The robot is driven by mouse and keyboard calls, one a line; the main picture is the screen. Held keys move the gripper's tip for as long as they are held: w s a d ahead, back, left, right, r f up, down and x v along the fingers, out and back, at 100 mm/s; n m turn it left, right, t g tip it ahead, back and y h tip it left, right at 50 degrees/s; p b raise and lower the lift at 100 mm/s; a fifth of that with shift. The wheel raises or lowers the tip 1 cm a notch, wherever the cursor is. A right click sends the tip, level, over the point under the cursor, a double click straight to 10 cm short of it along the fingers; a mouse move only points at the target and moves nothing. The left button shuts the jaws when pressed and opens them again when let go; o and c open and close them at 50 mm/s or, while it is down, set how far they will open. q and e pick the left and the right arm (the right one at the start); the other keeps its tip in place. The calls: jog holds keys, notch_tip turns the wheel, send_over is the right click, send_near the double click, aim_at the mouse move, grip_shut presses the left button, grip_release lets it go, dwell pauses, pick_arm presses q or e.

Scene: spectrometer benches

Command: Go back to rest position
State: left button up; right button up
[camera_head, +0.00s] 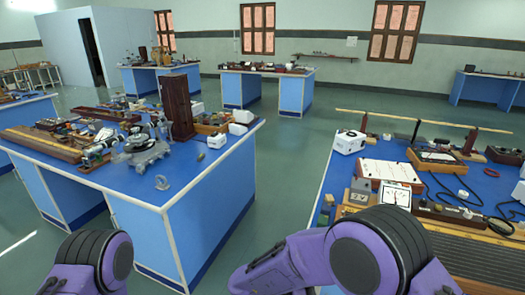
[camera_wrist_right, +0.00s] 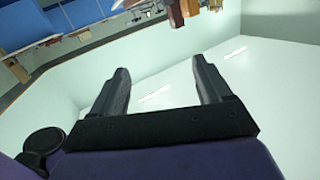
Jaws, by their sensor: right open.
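My right gripper (camera_wrist_right: 160,92) shows in the right wrist view with its two dark fingers spread wide apart. Nothing is between the fingers; behind them are a pale wall and ceiling surface. The fingers touch nothing that I can see. In the head view, part of my purple right arm (camera_head: 330,255) crosses the bottom right, and its gripper is out of the picture. Part of my purple left arm (camera_head: 92,262) shows at the bottom left. My left gripper is not in either view.
A blue bench (camera_head: 190,182) with a spectrometer (camera_head: 143,150) and a tall dark wooden block (camera_head: 177,107) stands left. Another blue bench (camera_head: 330,180) with meters, cables and a white box (camera_head: 348,141) stands close on the right, beside my right arm. Open floor (camera_head: 285,165) lies between them.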

jog(key=w+d+f+n+t+y, duration=0.2)
jog(key=w+f+n+t+y, duration=0.15)
jog(key=w+t, duration=0.45)
jog(key=s+d+f+n+t+y+b, duration=0.1)
jog(key=f+n+y, duration=0.15)
jog(key=f, duration=0.35)
jog(key=s+d+f+n+t+y+b, duration=0.1)
jog(key=s+d+f+n+y+b, duration=0.15)
jog(key=f, duration=0.25)
jog(key=s+f+n+y+b, duration=0.1)
jog(key=f+n+y, duration=0.15)
jog(key=f, duration=0.35)
pick_arm(q)
notch_tip(320, 180, down, 10)
jog(key=b, duration=0.5)
jog(key=shift+w, duration=0.3)
pick_arm(e)
jog(key=s+d+f+g+y, duration=0.1)
jog(key=s+d+f+g, duration=0.1)
jog(key=s+f, duration=0.3)
jog(key=s+d+f+g+y, duration=0.1)
jog(key=s+d+f+g, duration=0.2)
jog(key=s, duration=0.9)
jog(key=s+d+f+g, duration=0.2)
jog(key=s+d+f, duration=0.1)
jog(key=s+f, duration=0.4)
jog(key=shift+s+d+f+n+g+y, duration=0.3)
jog(key=shift+s+f+g+y, duration=0.1)
jog(key=shift+s, duration=0.25)
